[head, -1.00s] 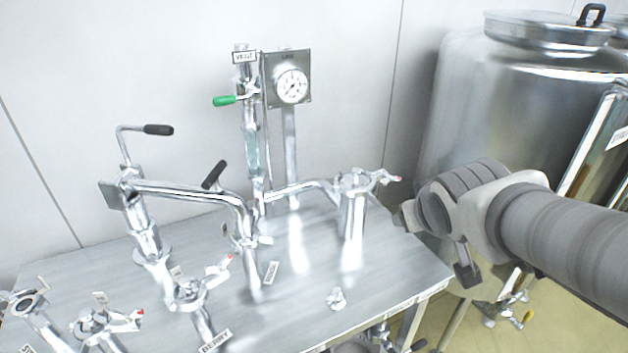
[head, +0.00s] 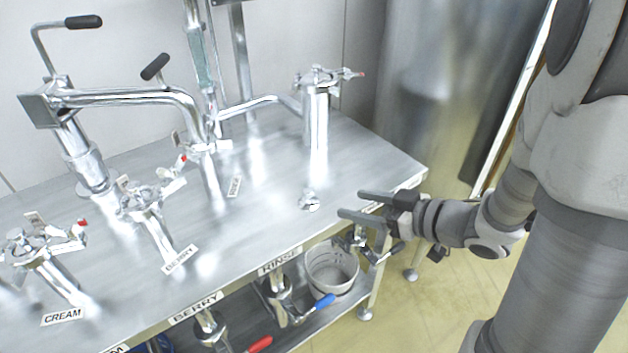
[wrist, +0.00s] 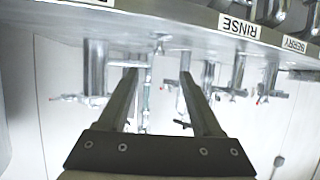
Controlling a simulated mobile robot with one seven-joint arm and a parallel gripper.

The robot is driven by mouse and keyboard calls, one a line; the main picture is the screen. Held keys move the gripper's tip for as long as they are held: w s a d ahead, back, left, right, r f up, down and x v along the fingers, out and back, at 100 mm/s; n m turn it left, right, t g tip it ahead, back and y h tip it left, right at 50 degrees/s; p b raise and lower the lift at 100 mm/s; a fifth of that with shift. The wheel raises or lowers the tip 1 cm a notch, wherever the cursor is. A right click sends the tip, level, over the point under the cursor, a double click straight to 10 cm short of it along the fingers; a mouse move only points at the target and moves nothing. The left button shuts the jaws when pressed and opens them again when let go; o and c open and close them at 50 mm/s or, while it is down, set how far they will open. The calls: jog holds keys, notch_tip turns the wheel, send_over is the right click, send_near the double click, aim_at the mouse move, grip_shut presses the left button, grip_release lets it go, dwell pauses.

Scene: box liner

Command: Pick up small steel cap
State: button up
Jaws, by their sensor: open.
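The small steel cap (head: 309,201) lies on the bare steel tabletop (head: 275,215), near its front right edge. My gripper (head: 350,203) is open and empty at the table's right front edge. Its two fingers point left toward the cap, with a short gap between fingertips and cap. In the wrist view, both fingers of my gripper (wrist: 157,72) reach toward the table, which appears upside down. A small shiny shape between the fingertips there may be the cap, but I cannot tell for sure.
A vertical pipe with a clamp (head: 316,118) stands behind the cap. Clamped pipe ends (head: 150,210) stand to the left. Below the front edge are a grey bucket (head: 332,270) and a blue-handled valve (head: 312,306). The tabletop around the cap is clear.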

jog(key=p, duration=0.1)
jog(key=b, duration=0.1)
send_near(299, 198)
jog(key=w+a, duration=0.2)
jog(key=a, duration=0.1)
jog(key=shift+w+f, duration=0.1)
jog(key=shift+w, duration=0.2)
jog(key=shift+w+r+b+x, duration=0.15)
jog(key=shift+b+x, duration=0.15)
jog(key=shift+x, duration=1.2)
jog(key=shift+w+r+b+x, duration=0.1)
jog(key=shift+b+x, duration=0.2)
jog(key=shift+x, duration=1.2)
jog(key=shift+d, duration=0.1)
grip_shut()
jog(key=shift+r, duration=0.1)
